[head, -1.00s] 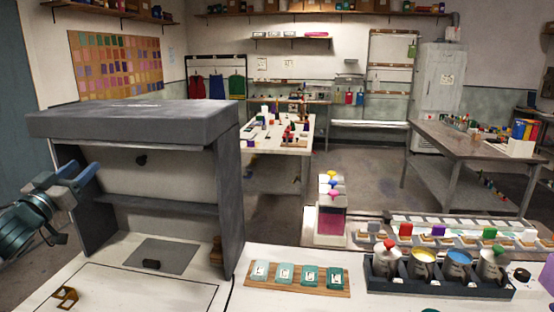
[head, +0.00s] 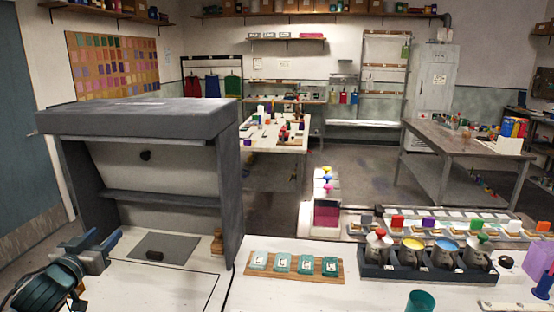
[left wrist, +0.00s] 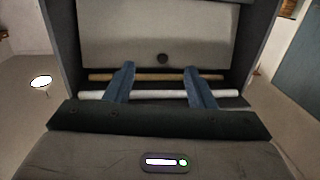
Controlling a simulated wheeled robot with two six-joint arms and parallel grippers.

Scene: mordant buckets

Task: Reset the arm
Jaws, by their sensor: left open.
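My left gripper (head: 103,243) is at the lower left of the head view, in front of the open side of a grey hood (head: 140,118). Its two blue fingers are apart with nothing between them. A white bar and a tan bar show behind the fingers in that view. My right gripper is not in view.
A dark rack (head: 430,268) of several metal buckets stands at the right. A wooden board (head: 292,264) with several teal-labelled samples lies at the front centre. A teal cup (head: 421,300) stands at the front edge. A dark grey plate (head: 177,245) lies in the hood.

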